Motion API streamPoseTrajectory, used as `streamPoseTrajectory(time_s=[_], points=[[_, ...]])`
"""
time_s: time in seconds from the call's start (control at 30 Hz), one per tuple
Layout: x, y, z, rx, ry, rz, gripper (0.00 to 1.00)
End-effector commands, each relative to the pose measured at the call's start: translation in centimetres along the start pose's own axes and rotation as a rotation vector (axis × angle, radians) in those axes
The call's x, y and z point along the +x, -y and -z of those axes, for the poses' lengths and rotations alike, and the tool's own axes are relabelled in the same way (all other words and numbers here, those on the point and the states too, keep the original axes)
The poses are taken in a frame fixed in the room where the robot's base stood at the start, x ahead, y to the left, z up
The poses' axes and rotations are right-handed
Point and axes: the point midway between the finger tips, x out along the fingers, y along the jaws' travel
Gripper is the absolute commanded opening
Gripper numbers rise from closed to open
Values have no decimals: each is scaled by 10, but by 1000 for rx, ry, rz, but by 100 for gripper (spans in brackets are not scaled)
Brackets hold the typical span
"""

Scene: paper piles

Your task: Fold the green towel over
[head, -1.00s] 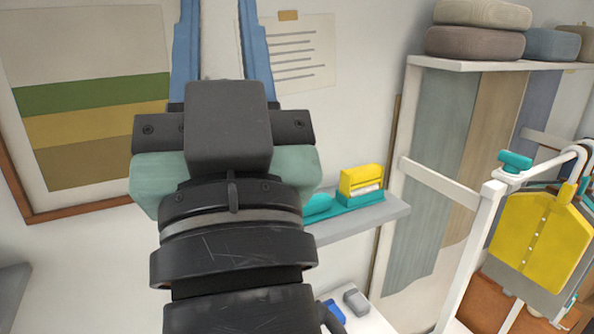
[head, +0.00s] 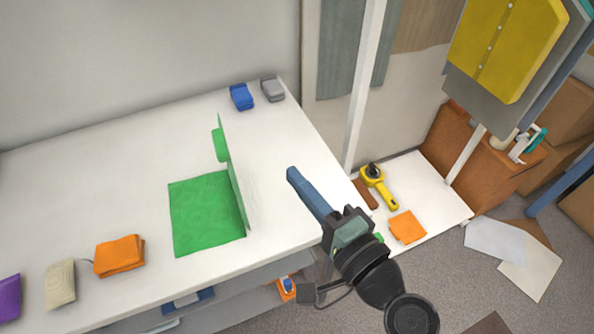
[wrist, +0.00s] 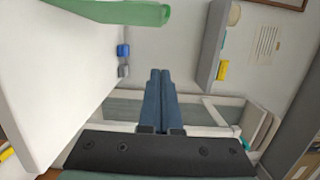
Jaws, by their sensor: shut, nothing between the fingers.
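The green towel (head: 207,212) is on the white table in the head view. One half lies flat, and the other half stands up nearly vertical along its right side, seen almost edge-on. My gripper (head: 293,174) is to the right of the towel, over the table's right edge, apart from the towel. Its blue fingers are shut together and empty, also in the wrist view (wrist: 160,76). A green piece (wrist: 120,12), likely the towel, shows at the top of the wrist view.
On the white table (head: 100,190), folded orange (head: 119,255), beige (head: 60,284) and purple (head: 9,298) cloths lie left. Blue (head: 241,96) and grey (head: 272,88) bundles lie at the back. A white post (head: 364,85) and hanging yellow shirt (head: 505,45) stand right.

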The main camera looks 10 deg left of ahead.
Motion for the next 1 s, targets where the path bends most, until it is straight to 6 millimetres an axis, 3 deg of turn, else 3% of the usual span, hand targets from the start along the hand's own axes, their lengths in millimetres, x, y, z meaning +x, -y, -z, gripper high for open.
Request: streamPoseTrajectory(time_s=[0.47,0.7,1.0], points=[[95,3,-1,-7,4,1,0],[102,2,-31,-6,0,-1,0],[104,2,-39,-7,-1,0,0]])
